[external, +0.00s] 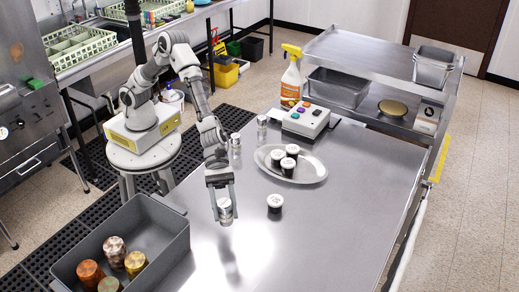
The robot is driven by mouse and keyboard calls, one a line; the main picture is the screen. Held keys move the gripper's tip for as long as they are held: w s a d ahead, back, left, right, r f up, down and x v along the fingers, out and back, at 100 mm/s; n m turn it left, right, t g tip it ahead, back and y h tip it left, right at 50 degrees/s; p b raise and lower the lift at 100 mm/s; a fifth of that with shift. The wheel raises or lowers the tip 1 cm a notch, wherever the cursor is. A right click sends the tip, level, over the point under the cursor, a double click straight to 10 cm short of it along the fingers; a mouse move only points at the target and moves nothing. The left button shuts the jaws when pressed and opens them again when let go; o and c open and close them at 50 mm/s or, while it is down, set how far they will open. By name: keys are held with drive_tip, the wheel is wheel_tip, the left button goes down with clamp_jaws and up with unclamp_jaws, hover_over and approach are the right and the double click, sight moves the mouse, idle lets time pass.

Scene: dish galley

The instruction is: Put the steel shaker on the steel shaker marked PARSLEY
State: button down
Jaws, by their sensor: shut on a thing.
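A steel shaker (226,213) is held upright between the fingers of my gripper (224,203). It is over the near left part of the steel table, and I cannot tell for certain how high it is above the surface. Two other steel shakers stand further back on the table, one (236,146) just right of my arm and one (262,128) beyond it. No PARSLEY marking is readable at this size, so I cannot tell which shaker bears it.
An oval platter (314,173) holds three dark jars with white lids; a similar jar (275,203) stands right of my gripper. A grey bin (68,269) with several coloured-lidded containers is front left. A button box (306,119) and spray bottle (291,82) stand behind. The table's right side is clear.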

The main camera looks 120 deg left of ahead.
drive_tip(key=s+a+r, duration=0.2)
drive_tip(key=a+r, duration=0.1)
drive_tip(key=a, duration=1)
drive_tip(key=s+a+r, duration=0.1)
drive_tip(key=a+r, duration=0.3)
drive_tip(key=a, duration=0.9)
hover_over(262, 117)
drive_tip(key=f, duration=0.6)
drive_tip(key=shift+w+d, duration=0.1)
drive_tip(key=shift+d, duration=0.1)
drive_tip(key=shift+f, duration=2.05)
drive_tip(key=shift+b, duration=0.3)
